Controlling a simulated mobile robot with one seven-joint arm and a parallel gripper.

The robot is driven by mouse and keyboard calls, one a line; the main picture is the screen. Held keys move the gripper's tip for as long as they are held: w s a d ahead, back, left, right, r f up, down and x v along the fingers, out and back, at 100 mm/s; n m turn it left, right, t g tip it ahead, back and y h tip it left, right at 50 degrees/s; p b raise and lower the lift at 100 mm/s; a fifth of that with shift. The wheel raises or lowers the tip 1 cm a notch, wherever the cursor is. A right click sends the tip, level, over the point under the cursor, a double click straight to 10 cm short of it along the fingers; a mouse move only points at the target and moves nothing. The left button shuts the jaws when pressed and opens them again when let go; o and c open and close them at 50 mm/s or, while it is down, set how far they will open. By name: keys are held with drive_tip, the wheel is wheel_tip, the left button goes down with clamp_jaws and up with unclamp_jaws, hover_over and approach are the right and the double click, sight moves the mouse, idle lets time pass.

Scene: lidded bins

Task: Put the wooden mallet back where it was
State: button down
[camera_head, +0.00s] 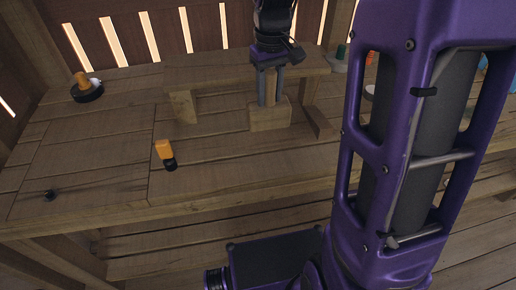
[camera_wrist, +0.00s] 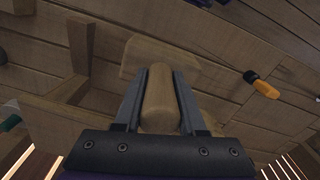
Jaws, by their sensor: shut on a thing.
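The wooden mallet stands upright, handle up, with its block-shaped head (camera_head: 270,117) low at the table, in front of the raised wooden shelf. I cannot tell whether the head touches the tabletop. My gripper (camera_head: 270,101) comes down from above and is shut on the handle, one finger on each side. In the wrist view, the mallet's handle (camera_wrist: 159,103) lies between the fingers of my gripper (camera_wrist: 160,78). The head shows beyond the fingertips, partly hidden by the handle.
The raised wooden shelf (camera_head: 215,80) stands behind the mallet. A wooden bar (camera_head: 320,123) lies close to its right. An orange-and-black tool (camera_head: 166,153) lies to the left. A black round item with an orange knob (camera_head: 86,88) sits far left. The front left tabletop is mostly clear.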

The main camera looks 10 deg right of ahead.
sight(267, 125)
wheel_tip(267, 125, down, 10)
drive_tip(key=shift+a+r+b, duration=0.1)
drive_tip(key=shift+b, duration=0.95)
drive_tip(key=shift+c, duration=2.4)
unclamp_jaws()
drive_tip(key=shift+f, duration=0.2)
drive_tip(key=shift+r, duration=0.1)
wheel_tip(267, 125, up, 12)
drive_tip(key=shift+r+p, duration=0.1)
drive_tip(key=shift+p, duration=1.1)
